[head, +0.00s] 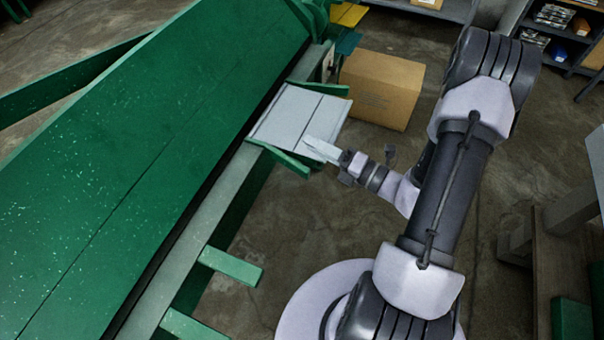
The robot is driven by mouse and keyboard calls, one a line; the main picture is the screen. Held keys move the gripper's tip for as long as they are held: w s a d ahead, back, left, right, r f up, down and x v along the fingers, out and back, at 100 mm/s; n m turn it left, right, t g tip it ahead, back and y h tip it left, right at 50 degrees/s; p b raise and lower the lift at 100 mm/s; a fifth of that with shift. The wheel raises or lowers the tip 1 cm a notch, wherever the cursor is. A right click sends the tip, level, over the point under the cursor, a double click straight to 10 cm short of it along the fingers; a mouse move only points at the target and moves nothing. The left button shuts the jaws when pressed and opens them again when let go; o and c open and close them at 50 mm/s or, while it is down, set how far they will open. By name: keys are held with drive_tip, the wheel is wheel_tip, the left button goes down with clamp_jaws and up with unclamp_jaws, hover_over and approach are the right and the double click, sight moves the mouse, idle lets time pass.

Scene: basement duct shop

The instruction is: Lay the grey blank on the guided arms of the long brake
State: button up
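The grey blank (290,116) is a flat, pale sheet with a thin dark line across it. It spans two green guided arms, the near arm (285,161) and the far arm (334,89), at the front of the long brake (130,150). The blank's left edge is close to the brake's grey front bed (205,205). It looks roughly level with the arms, but whether its full weight rests on them cannot be told. My gripper (322,150) is at the blank's near right corner, its pale fingers overlapping the edge. The finger gap is not clear.
Two more green arms, one in the middle (231,265) and one at the bottom (190,326), stick out from the brake. A cardboard box (382,90) stands on the floor beyond the blank. Shelves (560,35) stand at the back right.

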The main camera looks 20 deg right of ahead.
drive_tip(key=s+a+r+n+g+y, duration=0.1)
drive_tip(key=s+a+r+n+g, duration=0.5)
drive_tip(key=a+n, duration=0.45)
drive_tip(key=s+a+r+n+g, duration=0.4)
drive_tip(key=s+a+n+g, duration=0.3)
drive_tip(key=n, duration=0.6)
drive_tip(key=s+d+r+n+t+h, duration=0.3)
drive_tip(key=r+n+h, duration=0.3)
drive_tip(key=n, duration=0.9)
drive_tip(key=s+d+h, duration=0.1)
drive_tip(key=h, duration=0.2)
drive_tip(key=shift+r, duration=0.35)
drive_tip(key=shift+c, duration=0.4)
